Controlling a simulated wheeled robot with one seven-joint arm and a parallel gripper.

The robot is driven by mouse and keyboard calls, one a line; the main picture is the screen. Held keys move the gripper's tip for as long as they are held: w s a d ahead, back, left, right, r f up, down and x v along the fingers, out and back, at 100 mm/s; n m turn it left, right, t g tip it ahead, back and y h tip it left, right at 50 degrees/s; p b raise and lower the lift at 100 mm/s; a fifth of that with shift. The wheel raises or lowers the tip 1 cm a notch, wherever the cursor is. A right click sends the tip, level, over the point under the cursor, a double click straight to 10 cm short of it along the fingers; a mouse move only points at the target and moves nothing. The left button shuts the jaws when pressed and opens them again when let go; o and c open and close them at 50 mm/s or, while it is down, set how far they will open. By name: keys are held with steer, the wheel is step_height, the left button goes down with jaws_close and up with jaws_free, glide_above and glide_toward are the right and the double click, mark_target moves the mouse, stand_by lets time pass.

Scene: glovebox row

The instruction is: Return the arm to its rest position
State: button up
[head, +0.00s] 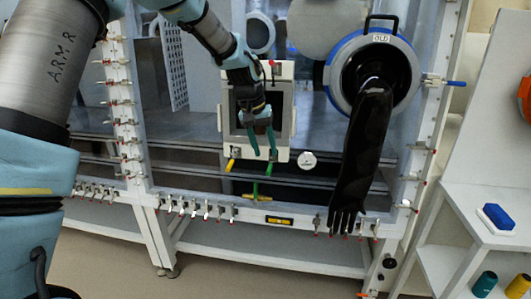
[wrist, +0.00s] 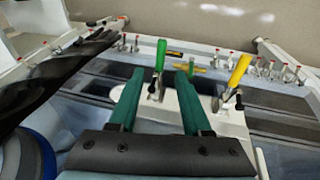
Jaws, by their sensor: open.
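My gripper (head: 264,156) has dark green fingers, spread apart with nothing held between them. In the head view it points down in front of a small white-framed hatch (head: 285,136) on the glovebox front. A green-handled lever (head: 269,168) shows just below the fingertips, and a yellow-handled lever (head: 231,164) is to their left. In the wrist view, my gripper's fingers (wrist: 160,72) frame the green handle (wrist: 160,54) in the picture. The yellow handle (wrist: 239,69) is outside them to the right. My arm is stretched out from the left side toward the hatch.
A black glove (head: 364,140) hangs from a blue-ringed port (head: 330,78) right of the hatch. Several small clamps line the frame's lower edge (head: 195,208). A white shelf (head: 480,213) at right holds a blue block (head: 498,216). The floor in front (head: 250,277) is clear.

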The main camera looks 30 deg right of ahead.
stand_by(0.7)
steer(key=w+a+n+t+y, duration=0.1)
steer(key=w+a+n, duration=0.1)
steer(key=a, duration=1.1)
steer(key=w+a+n+t+y, duration=0.1)
steer(key=a+n, duration=0.1)
steer(key=a, duration=1.2)
steer(key=s+a+n, duration=0.1)
steer(key=s+a, duration=0.3)
steer(key=a, duration=0.4)
steer(key=s+a+n, duration=0.2)
steer(key=s+a, duration=0.3)
steer(key=a, duration=0.4)
steer(key=shift+a+y, duration=0.3)
